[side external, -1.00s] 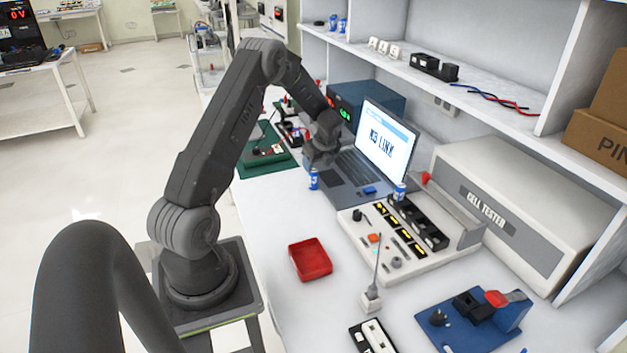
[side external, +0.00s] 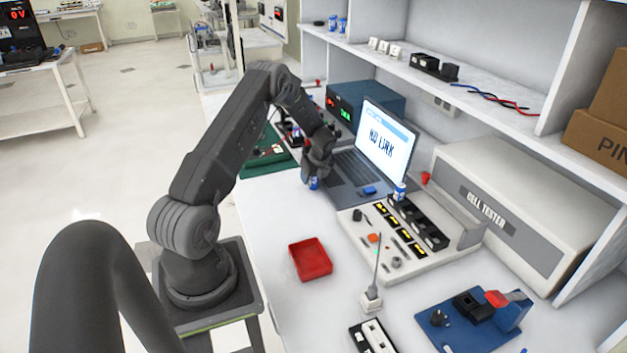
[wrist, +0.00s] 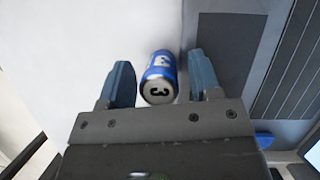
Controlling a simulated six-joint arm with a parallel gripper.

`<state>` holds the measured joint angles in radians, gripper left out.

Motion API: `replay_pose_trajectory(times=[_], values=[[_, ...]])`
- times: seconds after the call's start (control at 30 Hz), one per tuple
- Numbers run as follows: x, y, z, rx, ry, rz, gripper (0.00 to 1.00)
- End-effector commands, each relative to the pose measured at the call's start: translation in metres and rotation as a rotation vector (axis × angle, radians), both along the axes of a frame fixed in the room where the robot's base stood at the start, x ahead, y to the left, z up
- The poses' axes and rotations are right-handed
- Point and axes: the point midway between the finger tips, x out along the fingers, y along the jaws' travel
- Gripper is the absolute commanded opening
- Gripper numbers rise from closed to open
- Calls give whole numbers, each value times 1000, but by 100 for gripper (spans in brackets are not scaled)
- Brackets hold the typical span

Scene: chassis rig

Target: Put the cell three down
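Cell three (side external: 314,184) is a small blue and white cell standing upright on the white table, beside the laptop's front left corner. In the wrist view the two blue-grey fingers of my gripper (wrist: 162,82) stand open, one on each side of the cell, with a gap on both sides.
The laptop (side external: 352,170) is close on the right of my gripper. A white rig (side external: 350,216) with black slots has another blue cell (side external: 401,192) at its back edge. A red tray (side external: 310,260) sits nearer. White table between is clear.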

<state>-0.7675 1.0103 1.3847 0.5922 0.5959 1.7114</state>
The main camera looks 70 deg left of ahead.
Motion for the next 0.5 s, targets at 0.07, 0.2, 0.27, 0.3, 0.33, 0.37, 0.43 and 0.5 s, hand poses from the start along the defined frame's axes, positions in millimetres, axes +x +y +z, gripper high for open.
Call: replay_pose_trajectory(times=[0.07,0.2,0.27,0.3,0.33,0.37,0.43,0.5], values=[[0,0,0,0,0,0,50],[0,0,0,0,0,0,37],[0,0,0,0,0,0,31],[0,0,0,0,0,0,27],[0,0,0,0,0,0,24],[0,0,0,0,0,0,21],[0,0,0,0,0,0,15],[0,0,0,0,0,0,8]])
